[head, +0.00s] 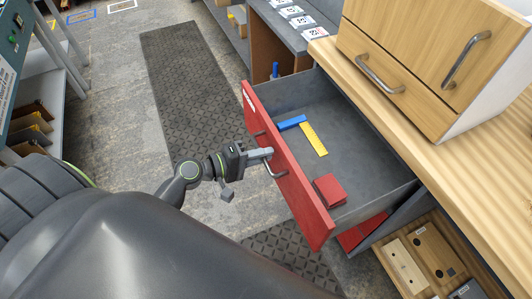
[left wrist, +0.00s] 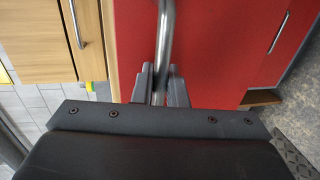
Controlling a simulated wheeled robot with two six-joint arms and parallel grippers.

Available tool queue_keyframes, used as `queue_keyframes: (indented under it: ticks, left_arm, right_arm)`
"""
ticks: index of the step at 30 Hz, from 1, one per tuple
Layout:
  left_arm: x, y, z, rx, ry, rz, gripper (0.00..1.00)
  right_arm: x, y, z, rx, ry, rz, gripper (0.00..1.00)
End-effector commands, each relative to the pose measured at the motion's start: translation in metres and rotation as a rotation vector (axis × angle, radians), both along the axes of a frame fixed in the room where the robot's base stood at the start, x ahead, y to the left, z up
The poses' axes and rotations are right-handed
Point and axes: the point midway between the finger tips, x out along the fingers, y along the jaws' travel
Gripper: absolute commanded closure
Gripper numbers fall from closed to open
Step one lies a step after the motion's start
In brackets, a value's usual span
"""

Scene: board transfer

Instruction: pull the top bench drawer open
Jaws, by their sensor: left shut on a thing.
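The top bench drawer (head: 350,185) stands pulled out from the bench, with its grey inside in view. Its red front (head: 287,165) faces my left arm and carries a metal bar handle (head: 279,173). My left gripper (head: 266,153) is shut on this handle at the drawer front. In the left wrist view the handle (left wrist: 165,40) runs down between the two fingers of my left gripper (left wrist: 161,88), before the red panel (left wrist: 215,50). Inside the drawer lie a blue piece (head: 292,122), a yellow ruler-like strip (head: 314,139) and a red box (head: 330,190). My right gripper is not in view.
The wooden bench top (head: 440,150) bears a wooden cabinet (head: 420,60) with metal handles. A lower red drawer front (head: 362,232) shows below the open drawer. A shelf with wooden blocks (head: 430,250) is at lower right. Dark mats (head: 195,80) lie on the open floor.

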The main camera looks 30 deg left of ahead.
Motion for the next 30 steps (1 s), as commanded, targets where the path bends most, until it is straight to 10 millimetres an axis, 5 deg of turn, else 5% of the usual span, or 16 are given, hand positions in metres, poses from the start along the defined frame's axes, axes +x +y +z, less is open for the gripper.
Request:
queue_keyframes:
  ticks: [6,7,11,30]
  left_arm:
    - [0.000,0.000,-0.001,0.001,0.002,0.000,1.00]
    - [0.000,0.000,-0.001,0.001,0.002,0.000,0.86]
    - [0.000,0.000,-0.001,0.001,0.001,0.000,0.71]
    - [-0.011,0.009,0.001,0.004,0.001,-0.001,0.71]
  right_arm:
    - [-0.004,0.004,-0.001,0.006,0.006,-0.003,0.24]
    - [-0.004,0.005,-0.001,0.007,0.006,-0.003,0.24]
    - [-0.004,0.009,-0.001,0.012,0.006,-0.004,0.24]
    - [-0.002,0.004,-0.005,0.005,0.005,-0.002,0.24]
